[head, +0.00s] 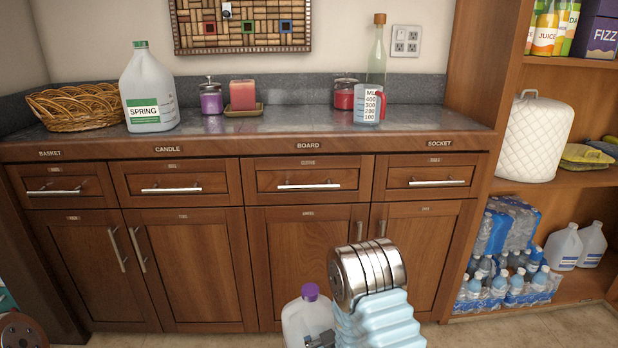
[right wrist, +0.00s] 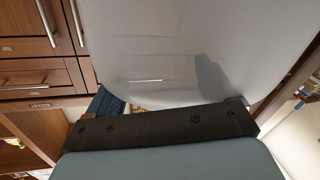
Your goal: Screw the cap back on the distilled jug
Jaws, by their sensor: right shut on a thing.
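A translucent jug (head: 300,325) with a purple cap (head: 310,291) on top is at the bottom middle of the head view. Its lower part is cut off and no label shows, so I cannot read whether it is the distilled one. The cap sits over the neck; I cannot tell how tight it is. My right gripper (head: 322,340) is at the jug's right side, partly behind my arm, and is shut on the jug. In the right wrist view the jug's pale wall (right wrist: 180,50) fills the upper middle, beyond the dark gripper bar. My left gripper is not in view.
A jug labelled SPRING (head: 147,90) stands on the counter (head: 245,128) beside a wicker basket (head: 75,107), candles and a measuring cup (head: 369,104). Closed drawers and cabinets (head: 190,265) face me. Shelves at right hold bottled water (head: 505,285) and two jugs (head: 565,247).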

